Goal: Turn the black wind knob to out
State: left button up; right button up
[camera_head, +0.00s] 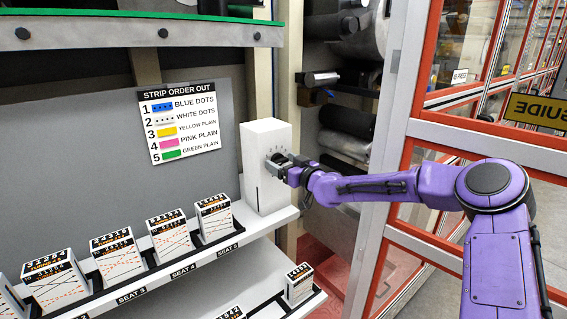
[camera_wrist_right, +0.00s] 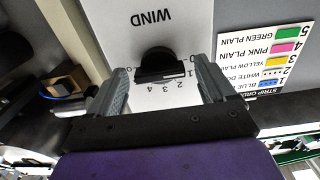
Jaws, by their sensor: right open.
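The black wind knob (camera_wrist_right: 157,62) is on the face of a white box, under an upside-down WIND label in the right wrist view. Small numbers are printed around one side of it. No "out" mark is readable, and I cannot tell where the knob points. In the head view the white box (camera_head: 262,140) stands at the right end of the shelf, and my gripper mostly hides the knob. My right gripper (camera_head: 284,165) is at the box face, open, with one finger on each side of the knob; it also shows in the wrist view (camera_wrist_right: 160,70). My left gripper is not in view.
A STRIP ORDER OUT sign (camera_head: 184,122) hangs on the grey panel left of the box. Several white card blocks (camera_head: 171,235) stand along the seat shelf. A red-framed glass enclosure (camera_head: 400,150) is close to my right arm.

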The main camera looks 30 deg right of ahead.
jog(key=c, duration=1.1)
jog(key=shift+o, duration=0.2)
